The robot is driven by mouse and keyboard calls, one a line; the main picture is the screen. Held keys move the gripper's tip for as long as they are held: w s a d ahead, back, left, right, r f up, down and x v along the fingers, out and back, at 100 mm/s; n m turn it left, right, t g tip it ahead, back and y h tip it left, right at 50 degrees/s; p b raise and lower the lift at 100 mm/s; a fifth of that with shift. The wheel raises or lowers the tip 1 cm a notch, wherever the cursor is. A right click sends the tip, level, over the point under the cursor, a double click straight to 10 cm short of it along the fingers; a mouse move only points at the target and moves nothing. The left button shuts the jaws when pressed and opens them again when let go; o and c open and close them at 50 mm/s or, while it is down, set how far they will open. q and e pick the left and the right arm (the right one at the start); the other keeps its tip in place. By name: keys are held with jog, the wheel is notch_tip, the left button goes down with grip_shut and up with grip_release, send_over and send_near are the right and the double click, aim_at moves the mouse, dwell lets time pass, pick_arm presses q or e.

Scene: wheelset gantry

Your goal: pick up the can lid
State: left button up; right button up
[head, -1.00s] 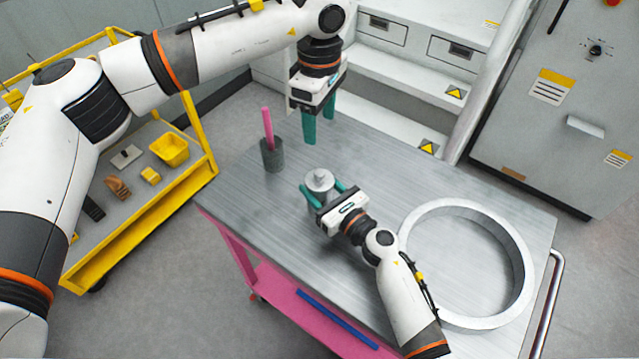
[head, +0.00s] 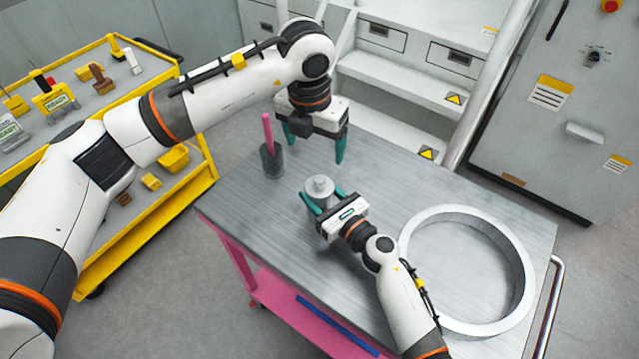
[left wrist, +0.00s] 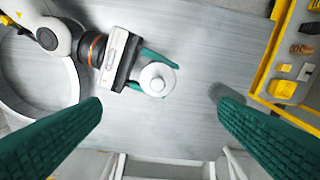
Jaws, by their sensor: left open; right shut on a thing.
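The can lid (head: 319,184) is a round grey disc with a small knob, on top of a grey can (head: 321,201) on the metal table. The lid also shows from above in the left wrist view (left wrist: 157,79). My right gripper (head: 322,207) is shut around the can, with a green finger on each side. My left gripper (head: 313,150) is open and empty, pointing down above the table behind the can. Its two green fingers show wide apart in the left wrist view (left wrist: 157,112), with the lid between and below them.
A dark grey cup (head: 272,161) with a pink stick (head: 267,132) stands left of the can. A large metal ring (head: 515,300) lies on the right of the table (head: 370,165). A yellow cart (head: 140,235) stands at the left, and white steps (head: 400,75) behind.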

aim_at(319, 178)
pick_arm(q)
jog(key=shift+n, duration=0.3)
jog(key=f, duration=0.6)
jog(key=shift+w+d+f, duration=0.15)
jog(key=shift+w+f, duration=0.2)
jog(key=shift+f, duration=0.05)
jog(key=shift+w+d+f, duration=0.1)
jog(key=shift+d+f, duration=0.1)
jog(key=shift+f, duration=1.1)
jog(key=shift+w+d+f, duration=0.1)
jog(key=shift+d+f, duration=0.05)
jog(key=shift+f, duration=1.15)
jog(key=c, duration=0.9)
